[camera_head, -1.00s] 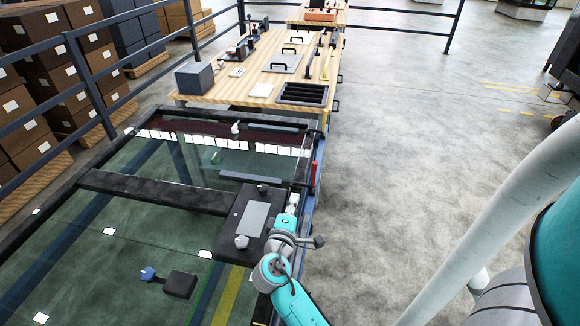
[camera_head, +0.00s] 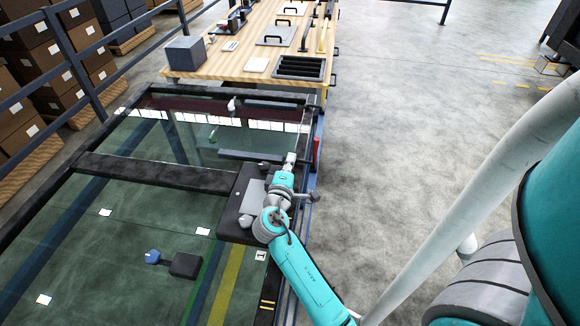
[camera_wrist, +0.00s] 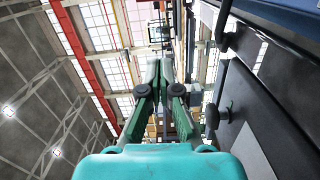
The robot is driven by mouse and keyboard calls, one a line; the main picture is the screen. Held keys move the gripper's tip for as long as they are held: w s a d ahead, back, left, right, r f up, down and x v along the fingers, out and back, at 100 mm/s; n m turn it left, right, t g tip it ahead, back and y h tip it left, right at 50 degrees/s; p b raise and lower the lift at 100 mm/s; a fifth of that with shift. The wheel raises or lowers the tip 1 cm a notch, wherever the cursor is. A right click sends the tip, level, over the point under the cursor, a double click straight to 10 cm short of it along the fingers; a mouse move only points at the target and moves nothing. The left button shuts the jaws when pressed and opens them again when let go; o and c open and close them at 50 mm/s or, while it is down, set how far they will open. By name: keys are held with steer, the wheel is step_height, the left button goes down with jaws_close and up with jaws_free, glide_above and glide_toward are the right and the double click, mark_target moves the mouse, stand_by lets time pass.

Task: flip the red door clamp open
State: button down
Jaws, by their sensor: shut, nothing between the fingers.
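A small upright red piece (camera_head: 316,148), seemingly the red door clamp, is at the right side of the dark glazed cab frame (camera_head: 300,128) in the head view. Its details are too small to tell. My gripper (camera_head: 291,157) is just left of it in that view, over the cab's right edge; I cannot tell whether they touch. In the wrist view, my gripper's green fingers (camera_wrist: 160,66) are closed together and empty. I cannot make out the clamp there.
A dark panel (camera_wrist: 265,110) with a black knob (camera_wrist: 212,116) lies close on the right in the wrist view. A wooden table (camera_head: 205,85) stands beyond the cab. Bare floor (camera_head: 410,130) is free to the right.

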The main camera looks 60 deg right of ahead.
steer(key=x, duration=0.5)
steer(key=shift+d, duration=0.1)
steer(key=s+d, duration=0.2)
steer(key=s, duration=0.1)
steer(key=shift+s+d+f, duration=0.15)
steer(key=shift+d, duration=0.05)
